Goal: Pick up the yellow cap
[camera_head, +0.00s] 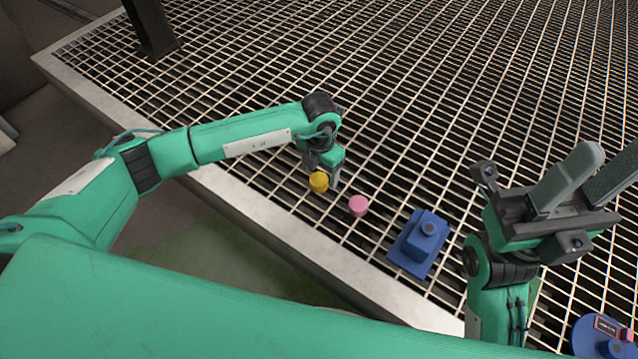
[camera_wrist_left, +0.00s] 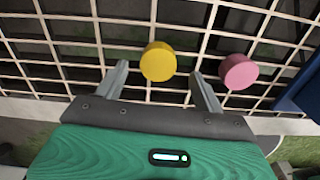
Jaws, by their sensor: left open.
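The yellow cap (camera_head: 318,182) is a short round cylinder on the metal grating, below my left gripper (camera_head: 323,174) in the head view. In the left wrist view the yellow cap (camera_wrist_left: 158,62) shows between the two finger lines, near the tips. My left gripper (camera_wrist_left: 163,76) is open, with gaps on both sides of the cap. Whether the fingers reach down around it is hard to tell. My right gripper (camera_head: 598,172) is raised at the right, open and empty, far from the cap.
A pink cap (camera_head: 358,206) sits close to the right of the yellow one, just outside the right finger in the wrist view (camera_wrist_left: 238,71). A blue block with a round top (camera_head: 420,240) stands farther right. A blue round part (camera_head: 600,338) is at the lower right corner.

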